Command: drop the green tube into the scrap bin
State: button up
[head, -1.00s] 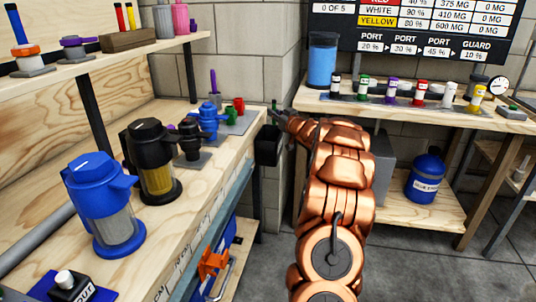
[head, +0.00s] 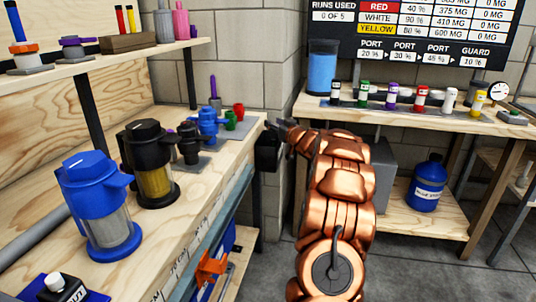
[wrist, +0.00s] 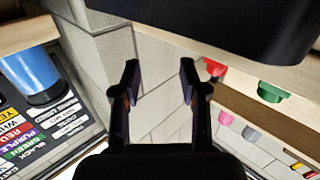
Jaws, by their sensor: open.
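The black scrap bin (head: 267,153) hangs at the far end of the left workbench. My gripper (head: 282,127) is beside and just above its rim, at the end of my copper-coloured arm. In the wrist view my gripper (wrist: 160,72) is open, with nothing between its fingers. A large dark surface (wrist: 215,25), probably the scrap bin, fills the top of the wrist view. The inside of the bin is hidden.
The left bench (head: 165,235) holds a blue filter housing (head: 98,205), a black one (head: 152,165), and small red (head: 239,110) and green (head: 231,121) cups near the bin.

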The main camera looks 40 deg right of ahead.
jog(key=shift+s, duration=0.15)
jog(key=v, duration=1.1)
jog(key=shift+s, duration=0.35)
jog(key=shift+a, duration=0.1)
